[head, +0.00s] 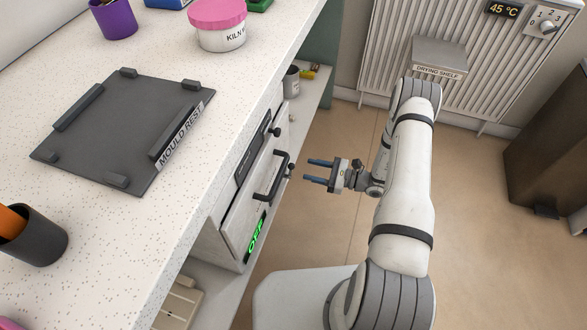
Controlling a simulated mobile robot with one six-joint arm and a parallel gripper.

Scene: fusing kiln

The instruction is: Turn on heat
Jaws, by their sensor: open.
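The kiln (232,228) is set under the counter, with its front door shut as far as I can tell. A lit green display (257,235) on it reads OFF. A black bar handle (270,180) crosses the door, and a small dark knob (276,132) sits near the far end of the front. Another small dark knob-like part (291,171) shows beside the handle. My gripper (307,171) is open and empty, its blue-grey fingers pointing left at the kiln front, seemingly just short of that part. Contact cannot be told.
A wall heater (400,45) at the back has a 45 °C display (503,10), a numbered dial (547,27) and a drying shelf (439,55). The mould rest (125,130), a pink-lidded tub (220,30) and cups stand on the counter (150,235). The floor (320,225) around my gripper is clear.

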